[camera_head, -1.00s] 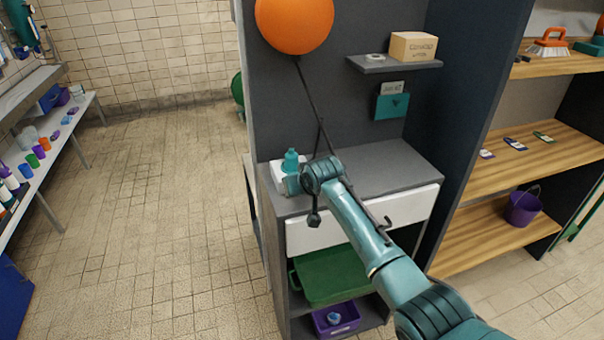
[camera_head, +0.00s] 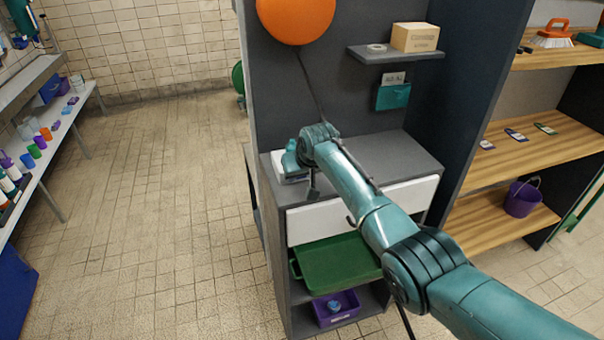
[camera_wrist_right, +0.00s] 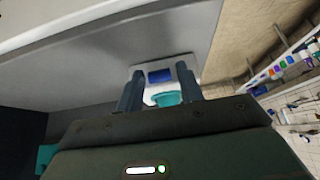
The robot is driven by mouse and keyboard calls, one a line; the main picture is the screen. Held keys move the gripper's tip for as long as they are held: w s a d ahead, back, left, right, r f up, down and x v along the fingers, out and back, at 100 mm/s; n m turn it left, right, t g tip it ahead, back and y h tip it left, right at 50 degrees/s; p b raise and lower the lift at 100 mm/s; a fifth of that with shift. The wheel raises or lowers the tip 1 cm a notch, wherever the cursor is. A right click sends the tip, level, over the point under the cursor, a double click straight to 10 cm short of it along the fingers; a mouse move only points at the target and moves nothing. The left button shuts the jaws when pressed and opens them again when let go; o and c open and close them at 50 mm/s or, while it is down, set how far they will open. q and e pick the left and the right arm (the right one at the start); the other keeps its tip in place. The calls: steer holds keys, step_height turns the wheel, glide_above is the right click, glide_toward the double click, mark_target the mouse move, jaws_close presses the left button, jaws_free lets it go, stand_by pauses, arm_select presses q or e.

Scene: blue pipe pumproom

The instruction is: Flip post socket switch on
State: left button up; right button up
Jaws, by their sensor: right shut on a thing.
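In the right wrist view, the white socket (camera_wrist_right: 181,68) has a dark blue square switch (camera_wrist_right: 160,76) and a round teal part (camera_wrist_right: 168,98) nearer the camera. My right gripper (camera_wrist_right: 160,92) has one finger on each side of the white and teal piece and is shut on it. Whether the switch is on or off cannot be told. My left gripper is not in view.
The desk top (camera_head: 385,155) is mostly bare. Below are a white drawer (camera_head: 330,222), a green tray (camera_head: 335,268) and a purple bin (camera_head: 337,310). Floor to the left is clear.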

steer(key=o, duration=1)
steer(key=v, duration=1.3)
steer(key=shift+s, duration=0.1)
